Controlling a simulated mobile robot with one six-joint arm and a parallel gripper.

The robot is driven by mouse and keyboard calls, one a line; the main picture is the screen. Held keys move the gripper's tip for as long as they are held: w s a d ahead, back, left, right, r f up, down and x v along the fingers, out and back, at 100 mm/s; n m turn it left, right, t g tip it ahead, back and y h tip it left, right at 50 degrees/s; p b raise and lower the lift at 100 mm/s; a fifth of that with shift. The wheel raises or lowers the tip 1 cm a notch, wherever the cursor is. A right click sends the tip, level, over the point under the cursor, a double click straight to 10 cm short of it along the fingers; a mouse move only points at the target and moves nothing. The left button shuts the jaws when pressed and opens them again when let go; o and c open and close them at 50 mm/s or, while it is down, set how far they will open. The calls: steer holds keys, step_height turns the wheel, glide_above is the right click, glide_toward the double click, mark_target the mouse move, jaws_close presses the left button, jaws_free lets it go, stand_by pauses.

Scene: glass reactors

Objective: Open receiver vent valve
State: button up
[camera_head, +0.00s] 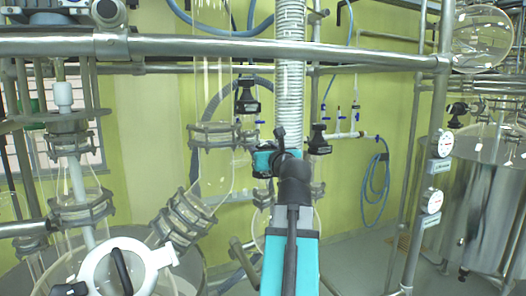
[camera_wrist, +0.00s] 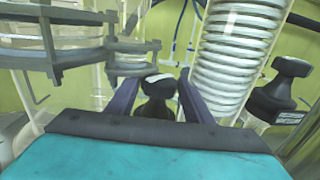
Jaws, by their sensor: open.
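In the wrist view, my gripper (camera_wrist: 157,80) is open, with its two dark fingers apart. A second black valve knob (camera_wrist: 289,70) is to the right, beyond the ribbed column. In the head view, one black-handled valve (camera_head: 247,97) is left of the column and another (camera_head: 319,138) is right of it. My turquoise gripper body (camera_head: 263,162) is in front of the column, below the left valve; its fingertips are hidden. No label shows which valve is the receiver vent.
The ribbed white column (camera_head: 290,85) stands close to my gripper. Metal flange clamps (camera_head: 213,136) on glass are close at left, also in the wrist view (camera_wrist: 80,48). A horizontal steel rail (camera_head: 200,47) crosses above. A steel vessel (camera_head: 480,205) stands at right.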

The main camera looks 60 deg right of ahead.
steer(key=c, duration=0.8)
steer(key=shift+d+n+t+y+b, duration=0.15)
steer(key=shift+n+t+y+b, duration=0.6)
steer(key=shift+y+b, duration=0.2)
steer(key=shift+n+t+y+b, duration=0.4)
steer(key=shift+n+t+y, duration=0.35)
steer(key=shift+n+y, duration=0.5)
steer(key=shift+r+n+t+y, duration=0.1)
steer(key=shift+n+t+y, duration=0.2)
steer(key=shift+n+y, duration=0.6)
steer(key=shift+n+t+y, duration=0.3)
steer(key=shift+y, duration=1.1)
steer(key=shift+n+y, duration=0.6)
steer(key=shift+y, duration=0.3)
steer(key=shift+y, duration=0.3)
